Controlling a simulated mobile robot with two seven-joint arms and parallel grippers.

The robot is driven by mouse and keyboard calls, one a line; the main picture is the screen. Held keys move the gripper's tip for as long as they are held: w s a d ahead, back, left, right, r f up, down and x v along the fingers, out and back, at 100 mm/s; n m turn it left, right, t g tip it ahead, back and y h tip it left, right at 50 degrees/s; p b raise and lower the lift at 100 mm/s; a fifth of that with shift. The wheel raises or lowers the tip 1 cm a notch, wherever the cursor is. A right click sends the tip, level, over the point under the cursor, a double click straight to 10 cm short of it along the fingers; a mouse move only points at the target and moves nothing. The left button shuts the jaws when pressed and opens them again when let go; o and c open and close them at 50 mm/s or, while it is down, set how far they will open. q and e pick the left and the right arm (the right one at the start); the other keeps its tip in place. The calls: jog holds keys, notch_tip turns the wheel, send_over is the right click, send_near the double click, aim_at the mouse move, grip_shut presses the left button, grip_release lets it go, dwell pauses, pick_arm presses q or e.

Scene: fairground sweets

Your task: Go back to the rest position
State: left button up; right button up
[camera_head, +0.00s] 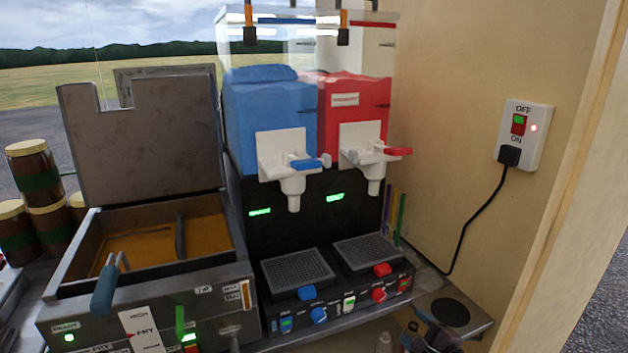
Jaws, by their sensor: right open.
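My right gripper (426,334) is a dark shape at the bottom edge, right of the middle. It is open, and I see nothing held in it. It is low in front of the drink machine (320,217), to the right of its drip trays. Most of the right arm is out of view. My left gripper is not in view.
A fryer (150,305) with its lid (145,145) raised and a basket handle (104,288) stands at left. Stacked jars (32,165) are beyond it. The drink machine has blue and red tanks. A wall switch (523,135) has a black cable.

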jog(key=s+d+f+n+g+h, duration=0.1)
jog(key=s+f+n+g+h, duration=0.1)
jog(key=s+n, duration=0.8)
jog(key=s+d+f+n+g+h, duration=0.1)
jog(key=s+f+n+h, duration=0.3)
jog(key=s+f+n, duration=0.3)
jog(key=s+n, duration=0.4)
jog(key=s, duration=0.6)
jog(key=shift+s+d+g, duration=0.15)
jog(key=shift+s+g, duration=0.05)
jog(key=shift+g, duration=0.2)
